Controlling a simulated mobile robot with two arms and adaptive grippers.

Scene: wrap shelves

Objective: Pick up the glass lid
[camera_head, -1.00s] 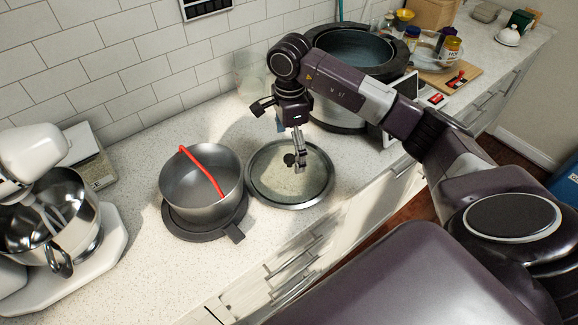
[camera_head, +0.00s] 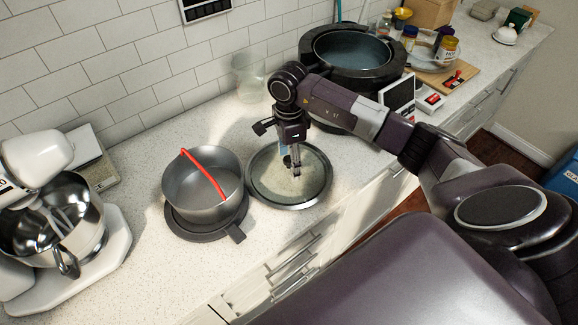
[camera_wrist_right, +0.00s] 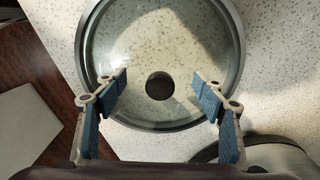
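The glass lid (camera_head: 268,187) is a round clear disc with a metal rim. It lies flat on the counter to the right of the pot. In the right wrist view the lid (camera_wrist_right: 162,35) fills the upper middle, with its dark round knob (camera_wrist_right: 159,86) facing the camera. My right gripper (camera_head: 292,168) points down over the lid. In the right wrist view my right gripper (camera_wrist_right: 162,84) is open, with blue-padded fingers on either side of the knob and apart from it. My left gripper is not in view.
A metal pot (camera_head: 202,190) with a red handle sits on a dark round base just left of the lid. A stand mixer (camera_head: 50,210) stands at far left. A large dark cooker (camera_head: 350,58) stands behind my right arm. The counter's front edge is close to the lid.

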